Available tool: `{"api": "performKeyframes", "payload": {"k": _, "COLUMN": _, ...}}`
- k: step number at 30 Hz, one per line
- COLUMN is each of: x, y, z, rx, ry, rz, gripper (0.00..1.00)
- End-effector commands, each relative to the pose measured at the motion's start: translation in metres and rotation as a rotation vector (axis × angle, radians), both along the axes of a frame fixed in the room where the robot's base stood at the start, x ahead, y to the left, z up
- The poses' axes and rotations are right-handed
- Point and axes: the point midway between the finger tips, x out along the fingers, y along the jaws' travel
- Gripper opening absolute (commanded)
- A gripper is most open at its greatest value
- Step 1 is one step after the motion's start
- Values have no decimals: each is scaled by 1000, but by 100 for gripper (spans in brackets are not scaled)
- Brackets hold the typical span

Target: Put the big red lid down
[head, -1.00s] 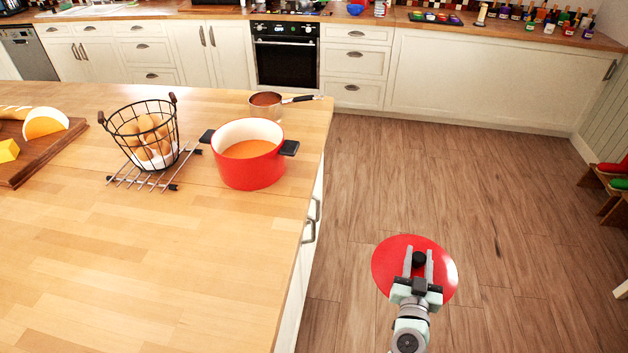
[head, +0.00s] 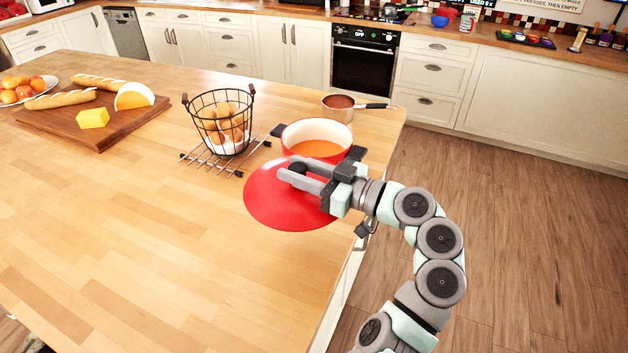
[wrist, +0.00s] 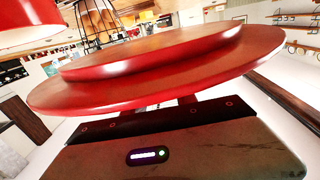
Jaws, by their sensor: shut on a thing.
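The big red lid (head: 275,208) is a round red disc with a dark knob. My gripper (head: 293,176) is shut on the knob and holds the lid over the wooden island top, in front of the red pot. Whether the lid touches the wood is hard to tell in the head view. In the wrist view the lid (wrist: 160,80) fills the middle, its rim and raised step seen edge-on and slightly tilted. The red pot (head: 340,136) stands uncovered behind the lid with orange soup in it; the lid and gripper hide its lower part.
A wire egg basket (head: 222,125) stands on a metal rack (head: 195,160) left of the pot. A small saucepan (head: 338,107) is behind the pot. A cutting board (head: 60,125) with bread and cheese lies far left. The island top (head: 150,240) is clear at front left.

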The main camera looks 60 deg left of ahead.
Motion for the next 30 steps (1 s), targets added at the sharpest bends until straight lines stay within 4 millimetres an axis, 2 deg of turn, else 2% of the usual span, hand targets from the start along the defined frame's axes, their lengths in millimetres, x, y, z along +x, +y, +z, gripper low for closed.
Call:
{"api": "performKeyframes", "payload": {"k": 3, "x": -20, "y": -2, "z": 7, "rx": 2, "ry": -1, "rz": 69, "gripper": 0}}
{"api": "performKeyframes", "payload": {"k": 7, "x": -27, "y": -2, "z": -6, "rx": 2, "ry": 3, "rz": 93, "gripper": 0}}
{"api": "performKeyframes", "payload": {"k": 21, "x": -27, "y": -2, "z": -125, "rx": 1, "ry": 7, "rz": 91, "gripper": 0}}
{"api": "performKeyframes", "payload": {"k": 30, "x": -26, "y": -2, "z": -156, "rx": 2, "ry": 1, "rz": 89, "gripper": 0}}
